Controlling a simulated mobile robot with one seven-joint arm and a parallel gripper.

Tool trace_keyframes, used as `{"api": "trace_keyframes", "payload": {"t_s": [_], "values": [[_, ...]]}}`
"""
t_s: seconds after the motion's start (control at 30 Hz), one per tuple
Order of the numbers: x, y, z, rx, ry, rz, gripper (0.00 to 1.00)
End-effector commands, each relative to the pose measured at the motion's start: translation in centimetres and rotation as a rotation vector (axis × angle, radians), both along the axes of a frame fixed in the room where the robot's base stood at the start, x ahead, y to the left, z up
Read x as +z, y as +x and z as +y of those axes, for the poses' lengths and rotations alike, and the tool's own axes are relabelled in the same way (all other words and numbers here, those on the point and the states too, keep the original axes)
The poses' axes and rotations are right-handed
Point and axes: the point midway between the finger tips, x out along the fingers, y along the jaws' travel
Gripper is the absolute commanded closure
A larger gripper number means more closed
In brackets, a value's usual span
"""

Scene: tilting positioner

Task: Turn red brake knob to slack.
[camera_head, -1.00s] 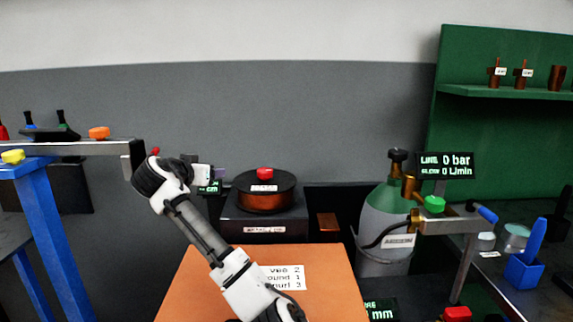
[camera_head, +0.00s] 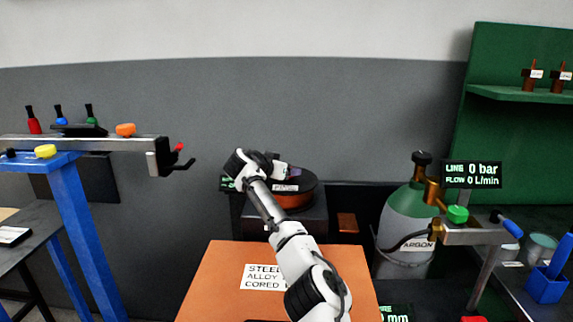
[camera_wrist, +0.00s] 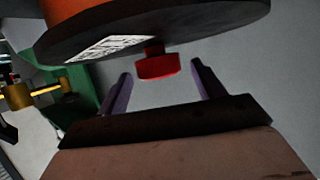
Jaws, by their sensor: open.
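The red brake knob (camera_wrist: 157,66) stands out from the centre of the dark disc face (camera_wrist: 215,32) of a wire spool in the wrist view. My open gripper (camera_wrist: 160,70) has one finger on each side of the knob in that view, with a visible gap on both sides. Nothing is held. In the head view the orange and black spool (camera_head: 305,190) sits on a dark box. My gripper (camera_head: 293,172) is at its top, and my wrist and gripper hide the knob there. A white label (camera_wrist: 108,46) lies on the disc beside the knob; its text is unreadable.
A grey-green argon cylinder (camera_head: 412,215) with a brass valve stands right of the spool. An orange box (camera_head: 215,285) is in front. A blue stand with a metal beam (camera_head: 70,145) and red-tipped crank is at left.

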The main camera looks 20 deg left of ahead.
Motion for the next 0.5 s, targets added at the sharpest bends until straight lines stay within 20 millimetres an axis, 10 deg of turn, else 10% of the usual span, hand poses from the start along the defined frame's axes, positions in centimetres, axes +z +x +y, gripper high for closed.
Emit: {"api": "trace_keyframes", "payload": {"t_s": [0.5], "values": [[-0.7, 1.6, -0.4, 0.001, 0.0, 0.0, 0.32]]}}
